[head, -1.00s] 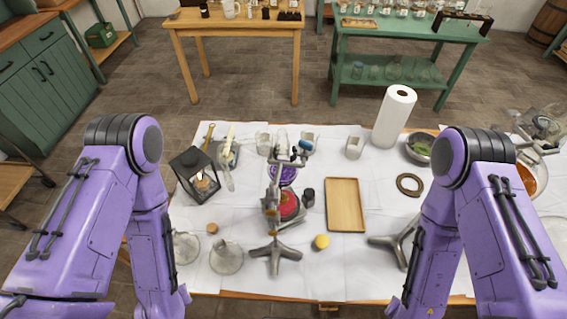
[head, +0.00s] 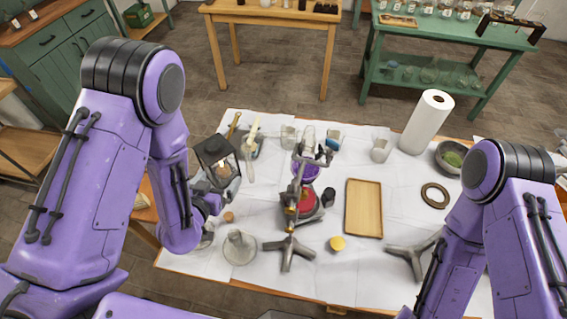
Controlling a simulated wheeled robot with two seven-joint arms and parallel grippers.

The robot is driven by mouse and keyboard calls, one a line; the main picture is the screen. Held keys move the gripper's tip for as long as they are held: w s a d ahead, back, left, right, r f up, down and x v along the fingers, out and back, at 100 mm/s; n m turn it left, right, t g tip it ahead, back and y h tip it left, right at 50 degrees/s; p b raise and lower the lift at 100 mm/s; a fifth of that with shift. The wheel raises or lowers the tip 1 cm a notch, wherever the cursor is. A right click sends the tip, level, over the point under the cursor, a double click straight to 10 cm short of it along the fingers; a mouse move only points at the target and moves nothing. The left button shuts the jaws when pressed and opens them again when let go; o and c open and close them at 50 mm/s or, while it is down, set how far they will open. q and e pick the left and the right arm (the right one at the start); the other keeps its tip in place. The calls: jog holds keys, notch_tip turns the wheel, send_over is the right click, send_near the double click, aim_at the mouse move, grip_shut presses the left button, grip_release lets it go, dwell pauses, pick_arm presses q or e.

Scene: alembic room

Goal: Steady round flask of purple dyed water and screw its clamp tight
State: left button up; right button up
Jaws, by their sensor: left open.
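The round flask of purple dyed water (head: 309,173) sits in the middle of the table, partly hidden by the grey retort stand (head: 290,247) in front of it. Its clamp (head: 324,157) shows as small dark metal parts at the flask's neck; how tight it is cannot be told. A round red thing (head: 306,203) is below the flask. My left gripper (head: 216,202) is open and empty, low at the table's left side, beside the lantern and well left of the flask. My right arm comes in at the right, but its gripper is out of the picture.
A black lantern (head: 217,158) stands at the left. A glass funnel-like piece (head: 240,248), yellow lid (head: 337,243) and another tripod base (head: 413,257) are at the front.

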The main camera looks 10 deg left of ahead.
pick_arm(q)
jog(key=w+d+r+m+g+h, duration=0.1)
jog(key=w+d+m+h, duration=0.1)
jog(key=d, duration=0.5)
jog(key=w+d+m+g+h, duration=0.1)
jog(key=w+d+m+h, duration=0.1)
jog(key=d+m+h, duration=0.3)
jog(key=w+d+r+m+g+h, duration=0.1)
jog(key=d+m+h, duration=0.3)
jog(key=d, duration=0.6)
jog(key=shift+w+r+g+h, duration=0.2)
jog(key=shift+w+g+h, duration=0.05)
jog(key=shift+h, duration=0.4)
jog(key=shift+w+r+g+h, duration=0.15)
jog(key=shift+w+g+h, duration=0.1)
jog(key=shift+h, duration=0.4)
